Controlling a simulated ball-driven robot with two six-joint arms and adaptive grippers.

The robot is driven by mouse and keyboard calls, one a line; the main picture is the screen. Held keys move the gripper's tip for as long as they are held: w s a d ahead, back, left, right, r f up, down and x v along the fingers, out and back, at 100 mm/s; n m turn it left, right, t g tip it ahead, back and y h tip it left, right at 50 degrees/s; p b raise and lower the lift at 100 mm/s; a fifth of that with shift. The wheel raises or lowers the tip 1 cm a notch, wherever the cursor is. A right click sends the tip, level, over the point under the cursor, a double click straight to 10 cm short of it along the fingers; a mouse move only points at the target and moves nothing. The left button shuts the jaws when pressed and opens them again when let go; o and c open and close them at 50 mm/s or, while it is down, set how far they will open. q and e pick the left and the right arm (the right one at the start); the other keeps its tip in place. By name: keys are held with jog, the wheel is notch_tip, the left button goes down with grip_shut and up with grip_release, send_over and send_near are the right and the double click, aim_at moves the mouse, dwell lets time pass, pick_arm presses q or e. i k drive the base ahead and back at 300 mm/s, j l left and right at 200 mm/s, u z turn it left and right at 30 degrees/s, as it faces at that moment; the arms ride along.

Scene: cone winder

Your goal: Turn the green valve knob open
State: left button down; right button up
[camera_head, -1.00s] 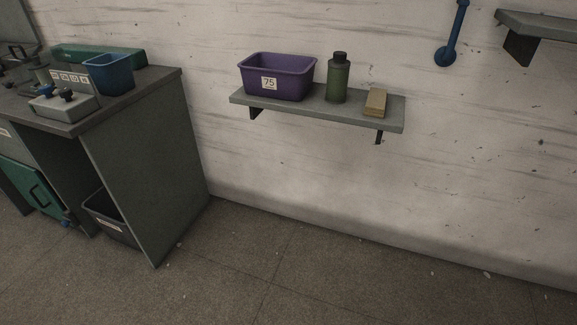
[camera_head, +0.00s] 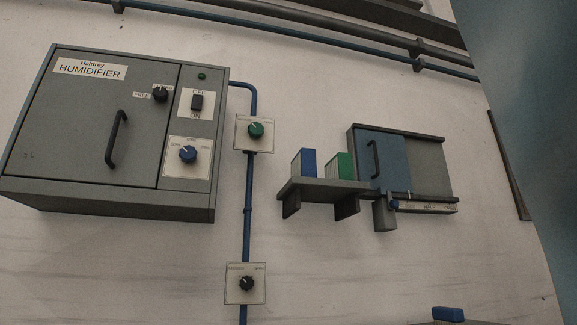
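The green valve knob (camera_head: 255,130) sits on a small pale plate on the wall, on the blue pipe just right of the humidifier cabinet. Its plate has small lettering that is too small to read, so I cannot tell its setting. Neither of my grippers shows in the view.
The grey humidifier cabinet (camera_head: 85,130) has a blue knob (camera_head: 188,154), a black knob (camera_head: 160,94) and an off/on switch (camera_head: 197,102). A black knob (camera_head: 246,283) sits lower on the pipe. A shelf (camera_head: 325,187) holds a blue box (camera_head: 304,163) and a green box (camera_head: 339,167).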

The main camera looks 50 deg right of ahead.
aim_at(255, 129)
jog(key=z, duration=1.35)
jog(key=k+l+u, duration=0.1)
jog(key=k+l, duration=0.2)
jog(key=l, duration=0.1)
